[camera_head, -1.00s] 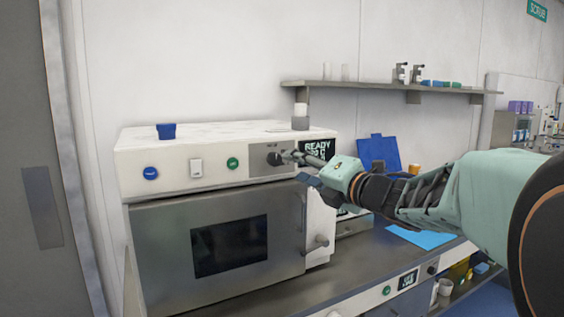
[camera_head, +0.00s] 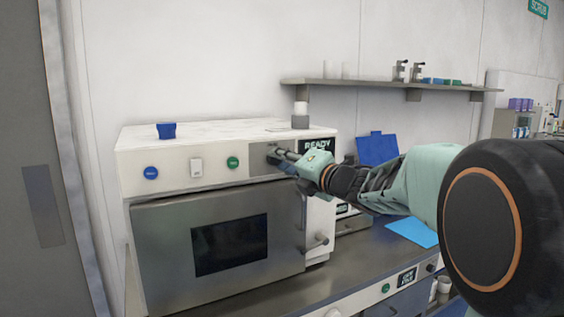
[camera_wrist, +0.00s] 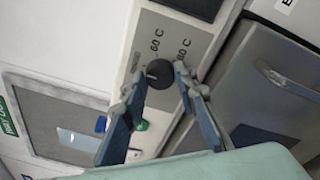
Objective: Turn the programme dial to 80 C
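The programme dial (camera_wrist: 160,73) is a dark round knob on a grey panel (camera_wrist: 185,30) in the wrist view. A "60 C" label (camera_wrist: 156,40) and a second label (camera_wrist: 184,48), partly readable as "80 C", stand beyond it. I cannot tell where its pointer aims. My gripper (camera_wrist: 158,75) is open, one fingertip on each side of the dial; small gaps seem to show, and contact is not clear. In the head view my gripper (camera_head: 277,155) reaches the panel on the white machine (camera_head: 221,165) and mostly hides the dial.
A display reading "READY" (camera_head: 317,146) sits right of the dial.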

